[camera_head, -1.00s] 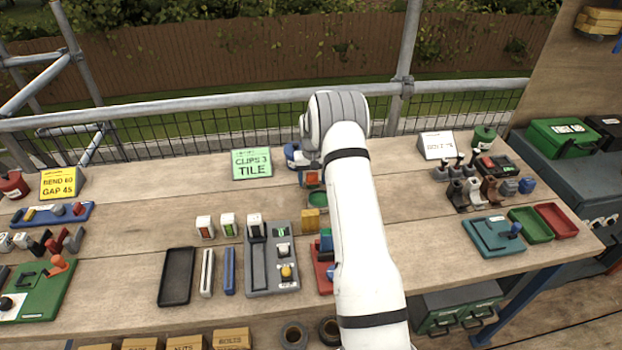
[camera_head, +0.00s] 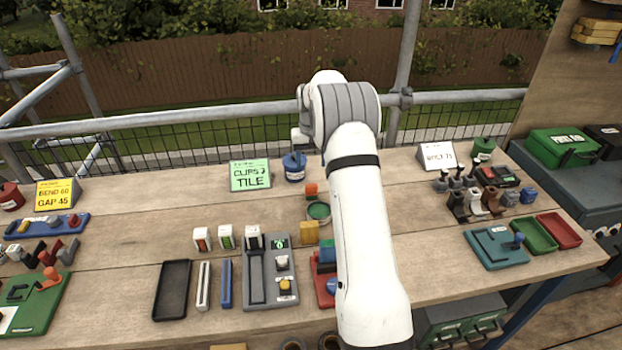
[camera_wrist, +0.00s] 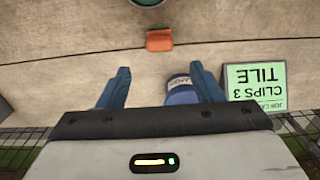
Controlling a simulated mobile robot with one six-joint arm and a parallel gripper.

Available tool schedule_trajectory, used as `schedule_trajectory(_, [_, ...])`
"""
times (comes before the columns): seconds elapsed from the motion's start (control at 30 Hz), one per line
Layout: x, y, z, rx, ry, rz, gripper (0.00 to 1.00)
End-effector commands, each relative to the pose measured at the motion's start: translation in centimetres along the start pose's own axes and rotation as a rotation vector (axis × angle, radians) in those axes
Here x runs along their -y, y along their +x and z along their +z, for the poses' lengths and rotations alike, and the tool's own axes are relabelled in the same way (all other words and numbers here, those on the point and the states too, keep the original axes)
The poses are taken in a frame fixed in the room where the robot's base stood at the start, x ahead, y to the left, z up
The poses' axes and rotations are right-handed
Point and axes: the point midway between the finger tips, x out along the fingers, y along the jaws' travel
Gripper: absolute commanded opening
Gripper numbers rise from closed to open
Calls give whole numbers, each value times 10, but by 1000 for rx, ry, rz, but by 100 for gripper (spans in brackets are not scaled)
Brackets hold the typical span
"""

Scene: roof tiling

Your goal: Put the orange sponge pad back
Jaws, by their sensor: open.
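The orange sponge pad (camera_head: 311,189) is a small block on the wooden bench, just behind the round green dish (camera_head: 318,211). In the wrist view the pad (camera_wrist: 159,41) sits on bare wood, ahead of my fingertips and roughly centred between them. The dish (camera_wrist: 148,2) is cut off at the top edge there. My gripper (camera_wrist: 161,76) is open, with its two blue fingers apart and nothing held between them. It is raised clear of the pad. In the head view my arm hides the fingers.
A blue pot (camera_head: 293,167) stands behind the pad; in the wrist view the pot (camera_wrist: 181,91) appears beside the right finger. A green sign (camera_head: 250,175) stands left of it. A yellow block (camera_head: 309,232) and a grey tray (camera_head: 270,285) are nearer. Bare wood lies left of the pad.

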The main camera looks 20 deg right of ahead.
Motion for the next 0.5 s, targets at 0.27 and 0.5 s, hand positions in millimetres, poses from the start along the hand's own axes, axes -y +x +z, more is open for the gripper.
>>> schedule_trajectory(0.27, [23,-72,50,-49,-33,0,60])
schedule_trajectory(0.5, [47,-138,143,-111,-79,-2,60])
